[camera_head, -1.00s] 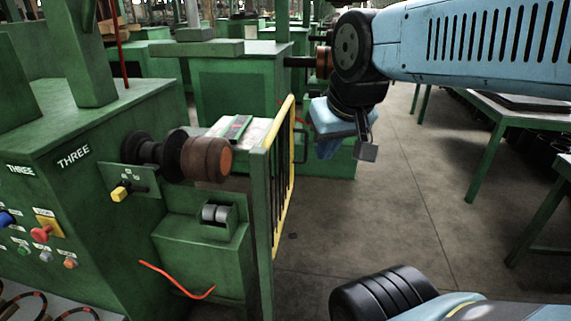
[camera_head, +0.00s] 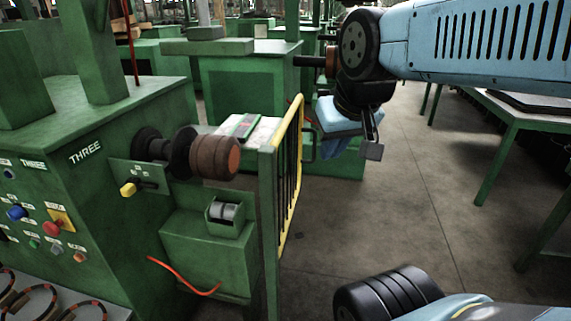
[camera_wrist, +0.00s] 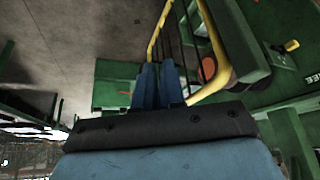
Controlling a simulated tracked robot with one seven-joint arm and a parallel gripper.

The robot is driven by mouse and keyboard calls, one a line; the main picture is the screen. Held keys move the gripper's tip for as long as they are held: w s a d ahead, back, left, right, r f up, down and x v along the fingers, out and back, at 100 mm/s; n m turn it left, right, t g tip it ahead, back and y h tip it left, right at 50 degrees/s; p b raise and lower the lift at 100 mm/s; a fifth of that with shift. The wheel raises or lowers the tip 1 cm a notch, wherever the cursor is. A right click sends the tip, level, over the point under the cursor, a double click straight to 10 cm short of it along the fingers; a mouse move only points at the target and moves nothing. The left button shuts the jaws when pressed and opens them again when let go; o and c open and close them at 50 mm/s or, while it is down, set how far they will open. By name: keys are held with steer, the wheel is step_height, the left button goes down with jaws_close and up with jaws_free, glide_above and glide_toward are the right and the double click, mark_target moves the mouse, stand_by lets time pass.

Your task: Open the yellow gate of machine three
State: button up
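The yellow gate (camera_head: 289,175) stands upright beside the machine marked THREE (camera_head: 88,152), with a yellow frame, dark bars and a green post at its near side. A dark handle (camera_head: 310,146) sticks out from its right side. My gripper (camera_head: 326,152) is just right of the handle, its fingers partly hidden behind its own parts. In the wrist view the two blue fingers (camera_wrist: 159,66) are close together, with nothing clearly seen between them. The yellow frame (camera_wrist: 154,45) rises just beyond the fingertips there. Whether they touch it or the handle I cannot tell.
A brown roller (camera_head: 214,157) sticks out from the machine left of the gate. Green tables (camera_head: 525,118) stand at right. The floor (camera_head: 400,200) between is clear.

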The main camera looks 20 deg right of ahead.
steer(key=shift+o, duration=0.8)
steer(key=shift+w+f, duration=0.2)
steer(key=o, duration=0.3)
steer(key=w+f+m+g+y, duration=0.4)
steer(key=w+f+m, duration=0.1)
steer(key=w+m, duration=0.1)
steer(key=shift+a+m+g+y, duration=0.15)
steer(key=shift+m+g+y, duration=0.15)
steer(key=shift+m, duration=0.2)
steer(key=w+d+f+m+t+y, duration=0.2)
steer(key=w+d+f+m+y, duration=0.15)
steer(key=w+d+m, duration=0.3)
steer(key=w+d+f+m+t+y, duration=0.3)
steer(key=w+d+m+y, duration=0.25)
steer(key=w, duration=0.25)
steer(key=w+d+f+m+t, duration=0.2)
steer(key=d+f+m+t, duration=0.1)
steer(key=d+m, duration=0.15)
steer(key=w+d+f+m+t, duration=0.2)
steer(key=d+m+t, duration=0.1)
steer(key=d, duration=0.3)
glide_above(313, 161)
steer(key=shift+w+d+f, duration=0.1)
steer(key=shift+w+d, duration=0.1)
steer(key=shift+w, duration=0.15)
jaws_close()
